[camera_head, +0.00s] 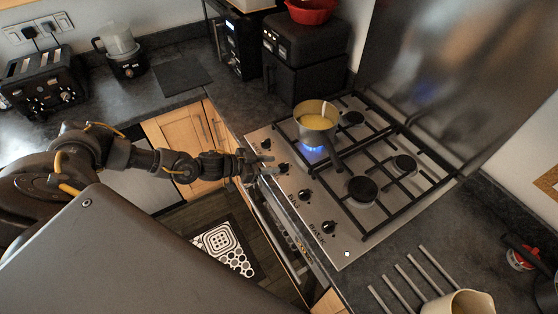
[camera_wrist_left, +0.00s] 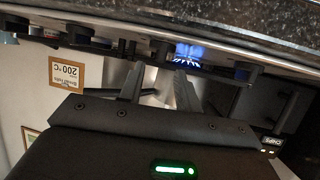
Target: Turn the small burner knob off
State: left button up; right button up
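A steel hob (camera_head: 345,250) has a row of black knobs along its front edge, including knobs near the far end (camera_head: 266,143), beside my gripper (camera_head: 284,168), and nearer (camera_head: 305,195). Blue flame (camera_head: 313,149) burns under a saucepan (camera_head: 318,122). My left gripper (camera_head: 268,165) is at the knob row. In the tilted left wrist view, its two fingers (camera_wrist_left: 159,80) are apart with nothing between them. A dark knob (camera_wrist_left: 160,50) shows just beyond the fingertips, and flame (camera_wrist_left: 188,52) behind. I cannot tell whether a finger touches a knob. My right gripper is out of view.
An air fryer (camera_head: 305,60) stands behind. A beige pot (camera_head: 460,302) is at the lower right. The floor with a patterned mat (camera_head: 224,248) is below the front edge.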

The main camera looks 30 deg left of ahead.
aim_at(283, 164)
pick_arm(q)
jog(key=shift+p+x, duration=0.4)
jog(key=shift+x, duration=1.55)
jog(key=shift+c, duration=0.4)
grip_shut()
